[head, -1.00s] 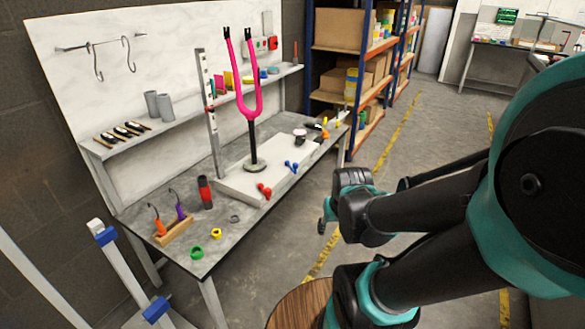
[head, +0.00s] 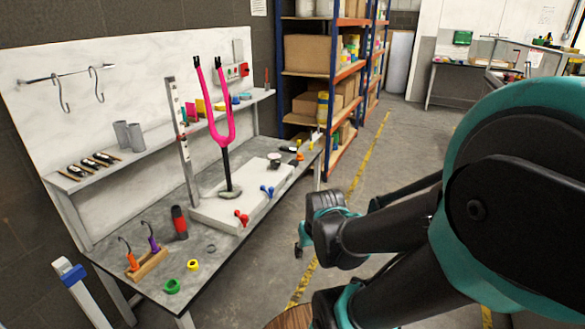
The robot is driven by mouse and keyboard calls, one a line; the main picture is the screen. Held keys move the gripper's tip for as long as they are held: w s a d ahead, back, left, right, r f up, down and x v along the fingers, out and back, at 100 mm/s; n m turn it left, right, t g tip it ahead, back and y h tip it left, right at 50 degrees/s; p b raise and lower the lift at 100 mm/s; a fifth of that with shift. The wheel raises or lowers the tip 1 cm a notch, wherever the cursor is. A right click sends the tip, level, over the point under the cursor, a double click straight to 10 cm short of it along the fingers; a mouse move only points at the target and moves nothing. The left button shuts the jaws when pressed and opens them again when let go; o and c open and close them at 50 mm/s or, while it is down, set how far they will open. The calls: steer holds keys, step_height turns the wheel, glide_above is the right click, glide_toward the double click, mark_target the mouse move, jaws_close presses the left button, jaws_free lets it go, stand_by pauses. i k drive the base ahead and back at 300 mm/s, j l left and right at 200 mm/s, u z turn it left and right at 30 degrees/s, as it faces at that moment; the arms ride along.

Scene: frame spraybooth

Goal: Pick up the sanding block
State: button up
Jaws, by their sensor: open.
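I cannot single out the sanding block with certainty. Small coloured blocks, among them a yellow one (head: 219,107), stand on the back shelf (head: 130,150) above the workbench, too small to identify. My gripper (head: 302,243) hangs to the right of the bench, over the floor and apart from everything on the bench. It is open and empty, and is partly hidden by my own wrist.
Shelving (head: 338,80) stands behind. The aisle floor (head: 400,150) is clear.

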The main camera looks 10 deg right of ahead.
mark_target(292, 162)
steer(key=i+l+z, duration=0.3)
steer(key=i, duration=0.8)
steer(key=i+j+z, duration=0.1)
steer(key=i+z, duration=0.2)
steer(key=i, duration=0.8)
